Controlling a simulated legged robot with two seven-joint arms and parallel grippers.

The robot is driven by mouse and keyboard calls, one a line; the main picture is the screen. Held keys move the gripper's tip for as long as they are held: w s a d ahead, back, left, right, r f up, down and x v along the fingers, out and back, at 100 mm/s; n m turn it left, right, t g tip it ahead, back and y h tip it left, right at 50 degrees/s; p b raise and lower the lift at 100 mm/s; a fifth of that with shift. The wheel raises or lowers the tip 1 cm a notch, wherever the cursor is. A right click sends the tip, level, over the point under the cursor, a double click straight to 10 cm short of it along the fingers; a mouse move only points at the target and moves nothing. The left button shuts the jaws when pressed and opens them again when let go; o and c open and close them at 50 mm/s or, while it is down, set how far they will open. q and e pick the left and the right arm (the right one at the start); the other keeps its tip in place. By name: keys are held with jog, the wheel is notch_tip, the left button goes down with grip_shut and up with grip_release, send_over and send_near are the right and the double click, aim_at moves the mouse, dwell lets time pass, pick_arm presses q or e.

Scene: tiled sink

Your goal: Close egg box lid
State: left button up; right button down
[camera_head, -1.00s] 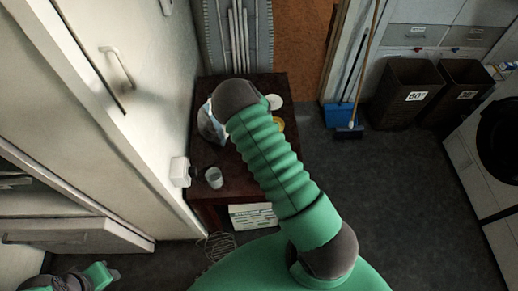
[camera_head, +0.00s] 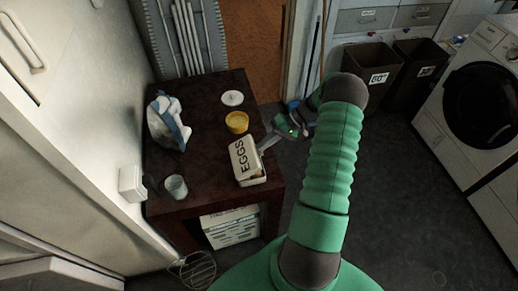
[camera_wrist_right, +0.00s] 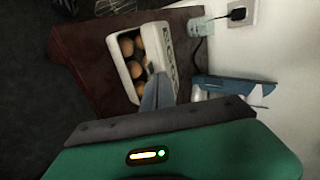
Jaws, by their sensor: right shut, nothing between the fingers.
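The egg box (camera_head: 251,182) sits on the dark wooden table's right side, its pale lid (camera_head: 243,158) marked EGGS towards the head camera. In the right wrist view the box (camera_wrist_right: 124,84) is partly open, with several brown eggs showing inside and the lettered lid (camera_wrist_right: 169,45) raised along the right. My right gripper (camera_head: 264,148) is shut and empty, beside the lid at the box's right. In the right wrist view its fingers (camera_wrist_right: 158,88) overlap the box near the lid; contact is unclear. My left gripper is out of view.
A yellow tub (camera_head: 237,122), a white round lid (camera_head: 232,98), a blue-white bag (camera_head: 167,122) and a glass (camera_head: 176,187) stand on the table (camera_head: 198,85). A white wall socket (camera_head: 131,183) is at left. Bins (camera_head: 372,77) stand behind on the floor.

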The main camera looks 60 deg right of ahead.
jog(key=f+t+y+b, duration=0.1)
jog(key=b, duration=0.1)
jog(key=s+d+f+y+b, duration=0.1)
jog(key=f+b, duration=0.1)
jog(key=d+f+t+y+b, duration=0.1)
jog(key=f+b, duration=0.1)
jog(key=shift+s+d+f+t, duration=0.15)
jog(key=shift+s+f+t, duration=0.1)
jog(key=shift+s+t, duration=0.05)
jog(key=shift+f+b, duration=0.2)
jog(key=shift+b, duration=0.1)
jog(key=shift+s+f+b, duration=0.2)
jog(key=shift+f+b, duration=0.15)
jog(key=shift+b, duration=0.2)
jog(key=shift+f, duration=0.1)
jog(key=shift+f, duration=0.1)
